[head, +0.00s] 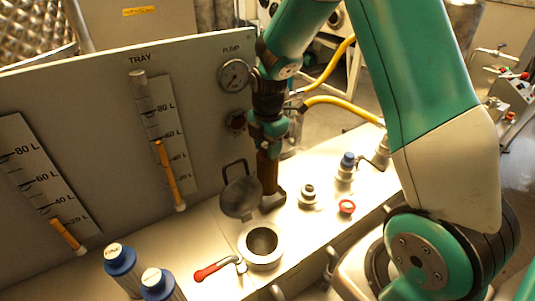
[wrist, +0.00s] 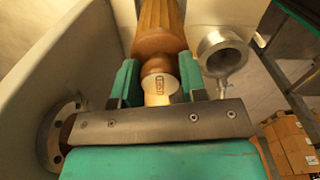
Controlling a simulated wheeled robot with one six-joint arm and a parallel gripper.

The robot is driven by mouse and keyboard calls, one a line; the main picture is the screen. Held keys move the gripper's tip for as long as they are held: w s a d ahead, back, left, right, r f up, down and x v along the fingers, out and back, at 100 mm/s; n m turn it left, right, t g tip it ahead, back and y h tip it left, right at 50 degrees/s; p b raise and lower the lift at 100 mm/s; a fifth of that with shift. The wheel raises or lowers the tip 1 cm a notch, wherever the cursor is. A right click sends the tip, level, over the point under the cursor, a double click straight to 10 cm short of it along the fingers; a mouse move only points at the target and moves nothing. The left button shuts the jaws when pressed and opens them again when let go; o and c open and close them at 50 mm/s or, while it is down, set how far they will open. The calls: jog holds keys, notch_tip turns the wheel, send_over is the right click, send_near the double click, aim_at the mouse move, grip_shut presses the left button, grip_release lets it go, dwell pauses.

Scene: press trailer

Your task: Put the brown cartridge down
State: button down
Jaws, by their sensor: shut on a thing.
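The brown cartridge (head: 267,172) hangs roughly upright below my gripper (head: 268,127) in the head view, above the pale bench and close to the panel. My gripper is shut on its upper end. In the wrist view the brown cartridge (wrist: 158,32) runs away from my gripper (wrist: 158,85), with its rounded neck and a pale labelled end between the green fingers. Its lower end is beside the open lid (head: 240,196) in the head view. I cannot tell whether that end touches the bench.
An open round metal housing (head: 261,259) stands in front of the cartridge, with a red-handled valve (head: 213,270) on its left. Two blue-capped cylinders (head: 121,262) are at lower left. Fittings and a red ring (head: 346,207) stand to the right. The gauge panel (head: 105,95) rises behind.

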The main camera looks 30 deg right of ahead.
jog(key=shift+f+p, duration=0.35)
jog(key=shift+f, duration=1.5)
jog(key=c, duration=0.7)
grip_release()
jog(key=shift+o, duration=0.2)
notch_tip(320, 180, up, 12)
jog(key=b, duration=0.3)
jog(key=shift+f+b, duration=0.15)
jog(key=shift+b, duration=0.25)
jog(key=shift+s+a+r, duration=0.15)
jog(key=shift+r, duration=0.15)
jog(key=s+a+r+m+y, duration=0.2)
jog(key=s+a+m, duration=0.4)
jog(key=s, duration=0.5)
jog(key=s+a+r+m+y, duration=0.2)
jog(key=s+a+m, duration=0.4)
jog(key=s+a, duration=0.5)
jog(key=shift+s+a+r+m, duration=0.2)
jog(key=shift+s+r+m, duration=0.2)
jog(key=shift+s, duration=0.4)
